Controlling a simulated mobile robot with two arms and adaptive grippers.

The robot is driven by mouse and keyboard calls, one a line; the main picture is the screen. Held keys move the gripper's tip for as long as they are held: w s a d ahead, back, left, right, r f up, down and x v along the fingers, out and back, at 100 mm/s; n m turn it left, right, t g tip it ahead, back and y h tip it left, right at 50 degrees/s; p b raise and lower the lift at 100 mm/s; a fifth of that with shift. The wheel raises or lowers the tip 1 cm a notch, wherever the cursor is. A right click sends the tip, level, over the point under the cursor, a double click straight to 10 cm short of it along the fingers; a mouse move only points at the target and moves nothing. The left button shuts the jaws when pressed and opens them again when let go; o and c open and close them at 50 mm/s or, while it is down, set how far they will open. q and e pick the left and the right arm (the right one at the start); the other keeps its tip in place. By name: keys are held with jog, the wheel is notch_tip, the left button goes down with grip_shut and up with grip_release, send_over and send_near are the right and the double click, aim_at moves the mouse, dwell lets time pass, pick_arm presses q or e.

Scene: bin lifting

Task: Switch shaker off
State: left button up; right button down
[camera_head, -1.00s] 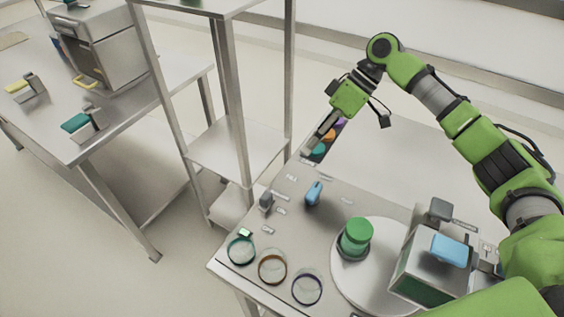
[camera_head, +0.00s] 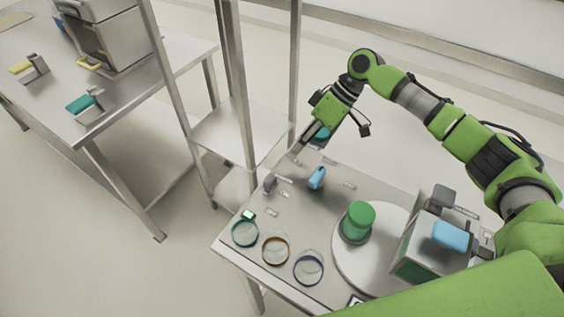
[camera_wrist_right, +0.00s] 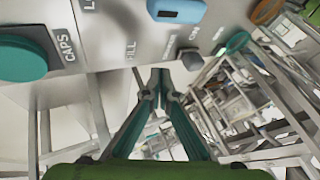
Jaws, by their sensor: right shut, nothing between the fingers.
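My right gripper (camera_head: 297,152) points down at the far left edge of the worktable, its fingers shut and empty. The wrist view shows its fingertips (camera_wrist_right: 160,82) together, apart from anything, just off the table edge. A small grey lever (camera_head: 269,184) stands on the tabletop in front of the gripper; a dark grey piece, probably this lever, shows in the wrist view (camera_wrist_right: 191,60). A blue lever (camera_head: 317,178) stands to its right and shows in the wrist view (camera_wrist_right: 177,10). My left gripper is not in view.
A green-capped jar (camera_head: 360,218) stands on a round white plate (camera_head: 350,272). Several coloured rings, including a brown one (camera_head: 275,250), lie at the front edge. A metal box (camera_head: 412,258) stands at right. A shelf post (camera_head: 239,90) rises close left of my gripper.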

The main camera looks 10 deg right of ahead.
aim_at(270, 183)
jog(key=shift+x, duration=1.05)
jog(key=shift+s+a+p, duration=0.95)
jog(key=shift+s+a, duration=0.4)
jog(key=shift+a+f, duration=0.1)
jog(key=shift+f, duration=0.05)
jog(key=shift+s, duration=0.1)
